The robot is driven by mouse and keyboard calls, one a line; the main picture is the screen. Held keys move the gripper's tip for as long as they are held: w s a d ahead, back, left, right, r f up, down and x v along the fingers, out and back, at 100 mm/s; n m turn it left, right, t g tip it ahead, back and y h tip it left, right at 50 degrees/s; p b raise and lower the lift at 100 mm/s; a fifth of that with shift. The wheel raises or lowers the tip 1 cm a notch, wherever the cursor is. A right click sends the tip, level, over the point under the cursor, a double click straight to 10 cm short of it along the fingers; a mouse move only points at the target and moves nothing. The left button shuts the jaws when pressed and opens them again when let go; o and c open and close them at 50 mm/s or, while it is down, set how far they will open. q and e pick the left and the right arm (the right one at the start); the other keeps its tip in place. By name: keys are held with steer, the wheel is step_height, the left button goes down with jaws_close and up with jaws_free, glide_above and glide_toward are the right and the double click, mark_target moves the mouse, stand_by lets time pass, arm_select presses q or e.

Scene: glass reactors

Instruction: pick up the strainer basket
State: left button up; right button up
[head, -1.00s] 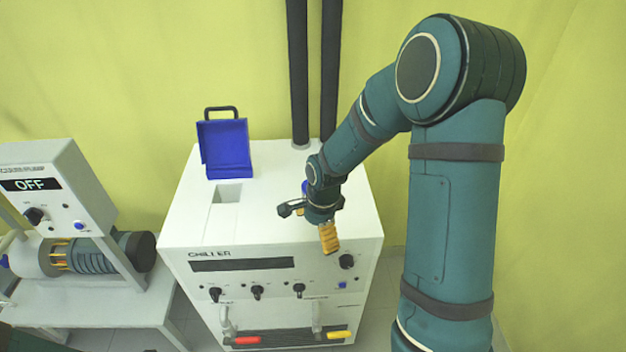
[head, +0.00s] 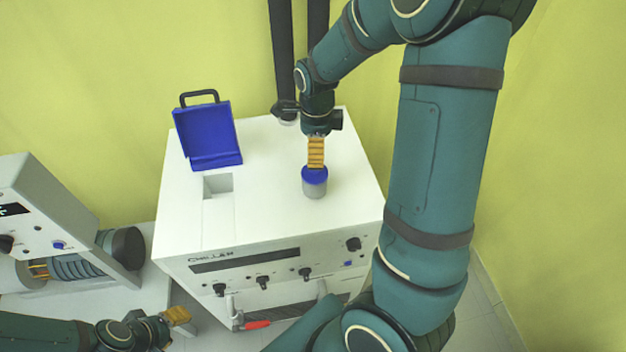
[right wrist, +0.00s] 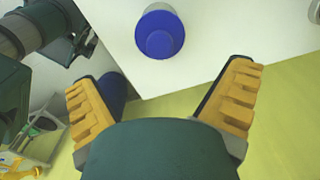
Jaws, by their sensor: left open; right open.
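A small grey cylinder with a blue top (head: 315,188), which I take to be the strainer basket, stands upright on the white chiller top, right of its middle. Its round blue top also shows in the right wrist view (right wrist: 159,33), ahead of the fingers. My right gripper (head: 316,152) is open and empty, just above and behind the cylinder in the head view. In the right wrist view its orange-padded fingers (right wrist: 160,98) are spread wide, with the cylinder beyond the gap between them. My left gripper (head: 178,316) is open, low at the left, away from the chiller.
The chiller (head: 265,150) has a square opening (head: 217,186) with a raised blue lid (head: 208,135) behind it. Dark pipes (head: 282,60) rise behind the chiller. A pump unit (head: 55,225) stands at the left. The chiller top around the cylinder is mostly clear.

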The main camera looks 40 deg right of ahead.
mark_target(315, 171)
step_height(315, 171, down, 9)
steer(key=shift+w+r, duration=0.1)
steer(key=shift+r, duration=0.05)
steer(key=shift+a, duration=0.1)
stand_by(0.3)
steer(key=c, duration=1.4)
steer(key=shift+c, duration=0.2)
